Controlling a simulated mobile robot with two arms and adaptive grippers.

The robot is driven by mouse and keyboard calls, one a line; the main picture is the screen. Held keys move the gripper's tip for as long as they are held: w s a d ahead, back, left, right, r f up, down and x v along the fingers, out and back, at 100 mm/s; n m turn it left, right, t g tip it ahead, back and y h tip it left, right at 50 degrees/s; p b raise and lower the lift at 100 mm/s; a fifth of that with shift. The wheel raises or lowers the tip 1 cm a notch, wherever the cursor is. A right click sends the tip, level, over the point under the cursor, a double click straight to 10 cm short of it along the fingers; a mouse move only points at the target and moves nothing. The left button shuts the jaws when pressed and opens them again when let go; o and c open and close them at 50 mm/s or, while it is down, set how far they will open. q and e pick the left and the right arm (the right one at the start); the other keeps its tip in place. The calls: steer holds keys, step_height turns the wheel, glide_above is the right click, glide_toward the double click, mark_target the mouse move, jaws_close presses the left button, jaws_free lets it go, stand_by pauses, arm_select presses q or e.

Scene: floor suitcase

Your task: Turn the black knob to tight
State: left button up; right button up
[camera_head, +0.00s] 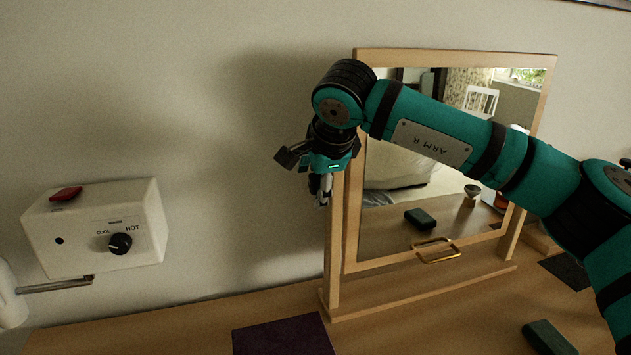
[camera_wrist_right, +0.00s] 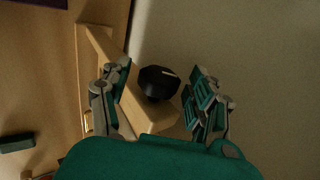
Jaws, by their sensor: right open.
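My right gripper (camera_wrist_right: 161,77) is open, with one finger on each side of this knob and a visible gap to each. In the head view my right gripper (camera_head: 322,192) points down beside the mirror's left post (camera_head: 337,240), and the knob there is hidden behind it. No "tight" marking can be made out. My left gripper is not in view.
A wood-framed mirror (camera_head: 357,58) stands on the wooden table (camera_head: 170,330). A white wall box (camera_head: 85,250) at left has a red switch (camera_head: 66,194) and another black knob (camera_head: 120,243) marked COOL and HOT. A dark purple mat (camera_head: 283,335) and a dark green block (camera_head: 548,338) lie in front.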

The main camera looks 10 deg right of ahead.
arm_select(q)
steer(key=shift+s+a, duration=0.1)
arm_select(e)
steer(key=v, duration=1.2)
